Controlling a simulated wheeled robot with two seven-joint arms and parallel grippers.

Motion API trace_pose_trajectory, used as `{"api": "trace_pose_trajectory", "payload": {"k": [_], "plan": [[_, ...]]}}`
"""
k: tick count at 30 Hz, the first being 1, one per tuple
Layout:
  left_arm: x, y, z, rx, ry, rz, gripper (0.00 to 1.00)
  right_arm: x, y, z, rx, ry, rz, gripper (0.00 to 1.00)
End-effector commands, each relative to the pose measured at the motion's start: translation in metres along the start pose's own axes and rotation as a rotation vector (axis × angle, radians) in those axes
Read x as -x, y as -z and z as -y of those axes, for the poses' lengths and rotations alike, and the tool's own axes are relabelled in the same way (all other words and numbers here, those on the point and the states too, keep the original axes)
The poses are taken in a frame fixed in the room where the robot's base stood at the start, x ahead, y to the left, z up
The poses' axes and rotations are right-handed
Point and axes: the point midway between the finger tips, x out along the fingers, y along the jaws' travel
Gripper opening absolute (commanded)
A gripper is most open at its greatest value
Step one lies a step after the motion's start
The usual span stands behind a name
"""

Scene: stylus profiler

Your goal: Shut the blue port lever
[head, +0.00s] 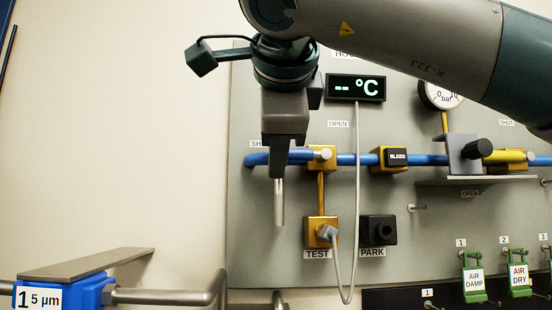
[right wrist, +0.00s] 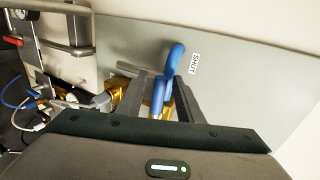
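The blue port lever (head: 262,159) reaches left, level, from a brass valve (head: 321,165) towards the SHUT label (head: 256,144). The OPEN label (head: 338,124) is above the valve. My right gripper (head: 279,172) is in front of the lever and hides its middle. In the right wrist view the blue lever (right wrist: 174,58) shows between the two fingers of my right gripper (right wrist: 162,88), with narrow gaps beside it; contact cannot be told. A pale rod (head: 279,202) shows just below the gripper; what it belongs to is unclear. My left gripper is out of view.
A grey cable (head: 356,215) hangs right of the gripper to the TEST port (head: 318,232), beside the black PARK block (head: 378,229). A BLEED block (head: 397,157) and a yellow lever (head: 510,156) are further right. A blue 5 µm unit (head: 70,295) and rail are lower left.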

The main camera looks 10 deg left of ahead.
Motion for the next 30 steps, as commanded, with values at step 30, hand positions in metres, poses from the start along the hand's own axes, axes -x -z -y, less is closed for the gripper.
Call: {"api": "trace_pose_trajectory", "payload": {"k": [30], "plan": [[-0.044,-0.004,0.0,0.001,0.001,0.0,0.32,0.155,-0.001,-0.001,0.002,0.001,0.0,0.33]]}}
